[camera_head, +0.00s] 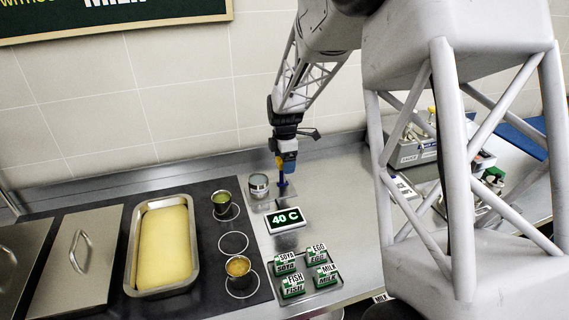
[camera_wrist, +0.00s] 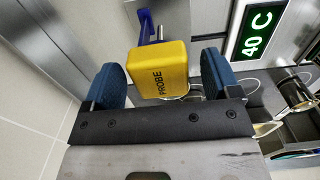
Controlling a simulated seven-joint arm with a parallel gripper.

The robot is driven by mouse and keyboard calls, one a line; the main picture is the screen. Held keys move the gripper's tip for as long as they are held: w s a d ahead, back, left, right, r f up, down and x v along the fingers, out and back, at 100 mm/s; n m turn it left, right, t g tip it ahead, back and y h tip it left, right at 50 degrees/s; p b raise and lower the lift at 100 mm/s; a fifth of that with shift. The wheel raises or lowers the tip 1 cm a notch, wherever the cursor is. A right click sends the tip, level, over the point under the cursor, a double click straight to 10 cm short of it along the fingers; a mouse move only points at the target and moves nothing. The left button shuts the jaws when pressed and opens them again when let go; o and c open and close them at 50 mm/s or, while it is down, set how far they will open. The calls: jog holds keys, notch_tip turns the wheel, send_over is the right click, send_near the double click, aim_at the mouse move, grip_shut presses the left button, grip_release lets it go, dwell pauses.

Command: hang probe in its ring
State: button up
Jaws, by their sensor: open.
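The probe (camera_wrist: 160,72) has a yellow block handle marked PROBE. In the wrist view it sits between the two blue fingertips of my gripper (camera_wrist: 165,78), with a gap on each side. In the head view my gripper (camera_head: 287,158) points down at the back of the counter, with a little yellow of the handle (camera_head: 279,163) showing beside the fingers. A blue piece (camera_wrist: 148,27) shows just beyond the handle, and a blue upright (camera_head: 282,184) shows below the gripper in the head view. I cannot tell whether this blue part is the ring's holder.
A metal cup (camera_head: 258,186) stands close left of the gripper. A display (camera_head: 285,219) reading 40 C lies in front. Further forward is a tray (camera_head: 328,285) of labelled blocks. Left are two small pots (camera_head: 222,202) (camera_head: 239,272) and a yellow-filled pan (camera_head: 133,275).

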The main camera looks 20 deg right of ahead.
notch_tip(320, 180, up, 6)
jog(key=shift+r, duration=0.25)
dwell(0.6)
jog(key=shift+s+a+r, duration=0.1)
jog(key=shift+s+r, duration=0.05)
jog(key=shift+s, duration=0.1)
jog(key=s+a+r+m+t, duration=0.1)
jog(key=s+a+r+m, duration=0.2)
jog(key=s, duration=0.7)
jog(key=s+a+r+m, duration=0.1)
jog(key=s+r+m, duration=0.35)
jog(key=s, duration=0.45)
jog(key=s+a+r+m+t, duration=0.1)
jog(key=s+a+r+m, duration=0.3)
jog(key=s, duration=0.6)
jog(key=s+d+f+m, duration=0.1)
jog(key=s+f+m, duration=0.2)
jog(key=s, duration=0.9)
jog(key=m, duration=0.3)
jog(key=shift+m+t, duration=0.3)
jog(key=shift+m, duration=0.05)
